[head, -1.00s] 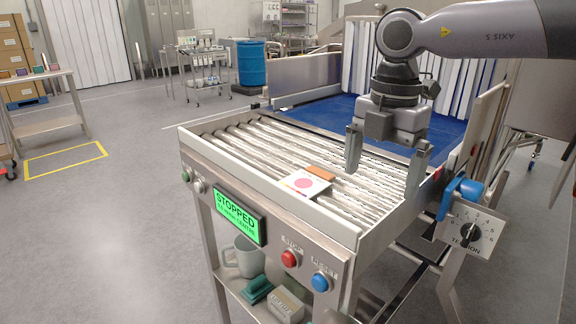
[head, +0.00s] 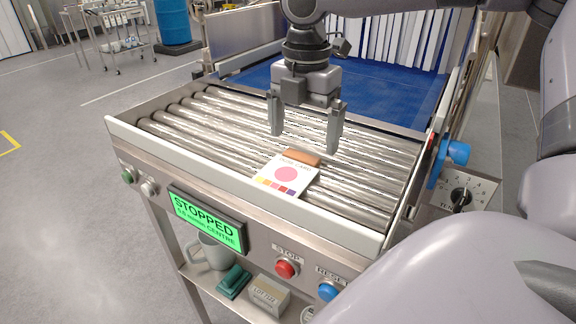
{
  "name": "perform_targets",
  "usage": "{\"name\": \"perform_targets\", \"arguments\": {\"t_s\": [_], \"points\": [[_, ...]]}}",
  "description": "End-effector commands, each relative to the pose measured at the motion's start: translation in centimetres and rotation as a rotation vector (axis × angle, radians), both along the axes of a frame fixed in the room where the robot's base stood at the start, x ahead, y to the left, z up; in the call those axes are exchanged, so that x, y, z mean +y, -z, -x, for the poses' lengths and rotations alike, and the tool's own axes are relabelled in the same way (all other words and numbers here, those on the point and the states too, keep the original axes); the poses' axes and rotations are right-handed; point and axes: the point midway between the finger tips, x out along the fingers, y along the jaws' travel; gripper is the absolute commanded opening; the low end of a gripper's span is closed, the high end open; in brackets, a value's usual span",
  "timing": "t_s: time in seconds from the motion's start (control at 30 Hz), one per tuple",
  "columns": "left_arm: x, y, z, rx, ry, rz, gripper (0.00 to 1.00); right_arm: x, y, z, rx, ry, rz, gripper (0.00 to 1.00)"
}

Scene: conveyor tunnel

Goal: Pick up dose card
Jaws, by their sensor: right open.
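The dose card (head: 287,174) is a white card with a pink disc and a strip of coloured squares. It lies on the metal rollers near the front rail of the conveyor. A small orange-brown block (head: 303,157) sits at its far edge. My right gripper (head: 304,142) is open and empty, fingers pointing down, above the rollers and just behind the card and block. It appears apart from both. My left gripper is not in view.
The roller conveyor (head: 190,118) has raised side rails and a blue belt (head: 262,77) behind it. A green display (head: 206,219) reads STOPPED. Red (head: 287,268) and blue (head: 328,291) buttons are on the front panel. The left rollers are clear.

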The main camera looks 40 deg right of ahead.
Motion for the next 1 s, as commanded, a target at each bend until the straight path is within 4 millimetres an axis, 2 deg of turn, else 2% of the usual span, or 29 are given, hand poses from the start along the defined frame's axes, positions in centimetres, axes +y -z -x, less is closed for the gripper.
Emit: {"name": "perform_targets", "arguments": {"t_s": [0.2,0.5,0.53,0.7,0.77,0.8,1.0], "points": [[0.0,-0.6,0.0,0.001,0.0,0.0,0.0,-0.2,2.8,0.0,0.002,0.0,-0.001,1.0],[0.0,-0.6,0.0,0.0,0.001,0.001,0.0,-0.3,3.4,-0.1,-0.001,0.0,0.0,1.0],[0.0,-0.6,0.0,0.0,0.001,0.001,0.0,-0.3,3.4,-0.1,-0.001,0.0,0.0,0.97],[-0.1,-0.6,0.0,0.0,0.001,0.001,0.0,-0.3,3.4,-0.1,-0.001,0.0,0.0,0.43],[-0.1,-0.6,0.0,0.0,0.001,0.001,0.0,-0.3,3.4,-0.1,-0.001,0.0,0.0,0.42],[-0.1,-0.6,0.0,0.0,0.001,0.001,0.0,-0.3,3.4,-0.1,-0.001,0.001,0.0,0.38],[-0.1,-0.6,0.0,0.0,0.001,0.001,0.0,-0.3,3.3,-0.1,-0.001,0.001,0.001,0.38]]}}
